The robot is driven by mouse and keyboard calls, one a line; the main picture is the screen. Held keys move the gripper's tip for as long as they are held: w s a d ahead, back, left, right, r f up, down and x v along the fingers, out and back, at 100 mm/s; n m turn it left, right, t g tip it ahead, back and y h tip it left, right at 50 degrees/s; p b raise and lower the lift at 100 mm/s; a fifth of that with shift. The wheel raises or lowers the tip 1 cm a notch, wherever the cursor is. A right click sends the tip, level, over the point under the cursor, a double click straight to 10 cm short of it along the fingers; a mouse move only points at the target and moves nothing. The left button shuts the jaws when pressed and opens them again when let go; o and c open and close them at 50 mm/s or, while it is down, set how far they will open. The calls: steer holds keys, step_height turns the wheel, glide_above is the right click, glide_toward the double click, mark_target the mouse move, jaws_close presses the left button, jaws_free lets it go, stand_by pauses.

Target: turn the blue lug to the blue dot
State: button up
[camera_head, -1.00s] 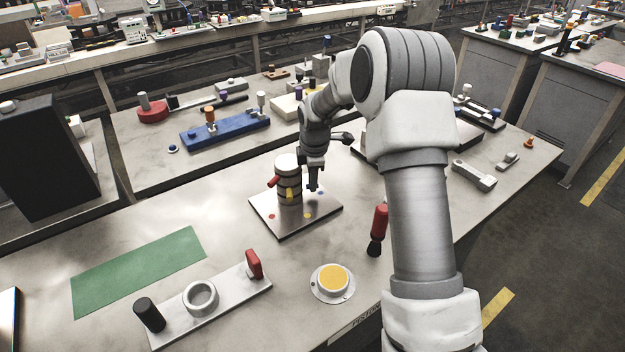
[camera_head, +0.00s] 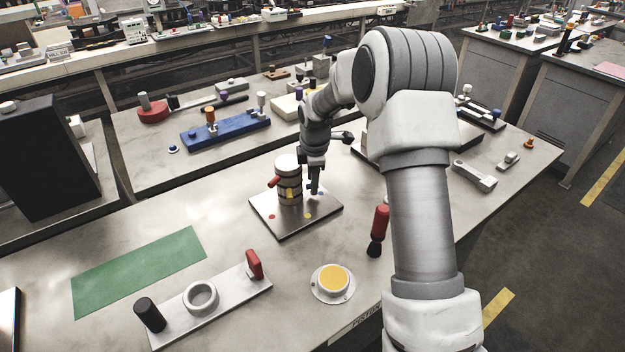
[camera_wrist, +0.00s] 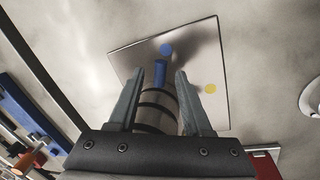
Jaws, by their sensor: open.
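A banded upright drum (camera_head: 288,165) stands on a metal plate (camera_head: 265,222), with a red lug (camera_head: 273,182) and a yellow lug (camera_head: 290,193) showing on it. In the wrist view the blue lug (camera_wrist: 160,73) sticks out from the drum, its outer end pointing roughly at the blue dot (camera_wrist: 166,49) on the plate. My gripper (camera_wrist: 161,72) is open, with one finger on each side of the blue lug; contact cannot be told. In the head view my gripper (camera_head: 315,190) is beside the drum and mostly hides the blue lug. A yellow dot (camera_wrist: 210,88) lies right of the fingers.
A yellow round button (camera_head: 333,280) and a grey fixture bar (camera_head: 225,307) are in front. A green mat (camera_head: 138,272) lies at left. The bench between mat and plate is clear.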

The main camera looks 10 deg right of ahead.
steer(key=s+r+p, duration=0.1)
steer(key=s+r, duration=0.2)
steer(key=r, duration=1.4)
steer(key=shift+s, duration=0.2)
steer(key=shift+a, duration=0.1)
steer(key=s+r+m+t+p, duration=0.1)
steer(key=s+r+m, duration=0.35)
steer(key=s, duration=0.35)
steer(key=s+r+m+t, duration=0.1)
steer(key=s+r+m, duration=0.35)
steer(key=s, duration=0.35)
steer(key=s+f+m+t, duration=0.1)
steer(key=s+m, duration=0.7)
steer(key=s, duration=0.8)
steer(key=shift+s+a+f+m+p, duration=0.25)
steer(key=shift+a+f+m+p, duration=0.05)
steer(key=shift+a+f, duration=0.1)
